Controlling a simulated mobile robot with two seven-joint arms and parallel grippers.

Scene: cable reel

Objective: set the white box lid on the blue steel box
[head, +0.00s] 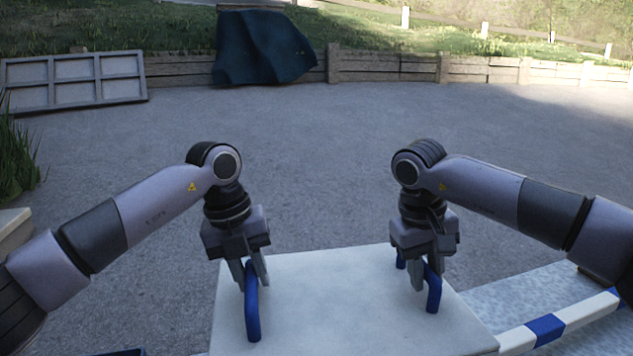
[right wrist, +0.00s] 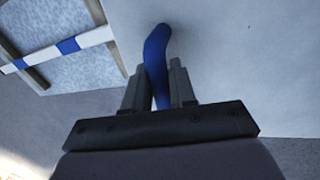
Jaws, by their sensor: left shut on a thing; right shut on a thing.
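The white box lid (head: 345,300) is a flat pale panel at the bottom middle of the head view, with a blue handle at each side. My left gripper (head: 255,280) is shut on the left blue handle (head: 252,315). My right gripper (head: 418,275) is shut on the right blue handle (head: 433,292). In the right wrist view the right handle (right wrist: 156,60) passes between the fingers (right wrist: 160,90), with the lid's pale surface (right wrist: 230,50) behind it. I cannot make out the blue steel box for certain; a small dark edge shows at the bottom left of the head view.
A blue-and-white striped bar (head: 545,328) and a speckled pale surface (head: 530,295) lie right of the lid. A grey panelled frame (head: 75,82) leans at the back left. A dark green tarp (head: 262,48) hangs over the low timber wall (head: 390,66). The grey ground between is clear.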

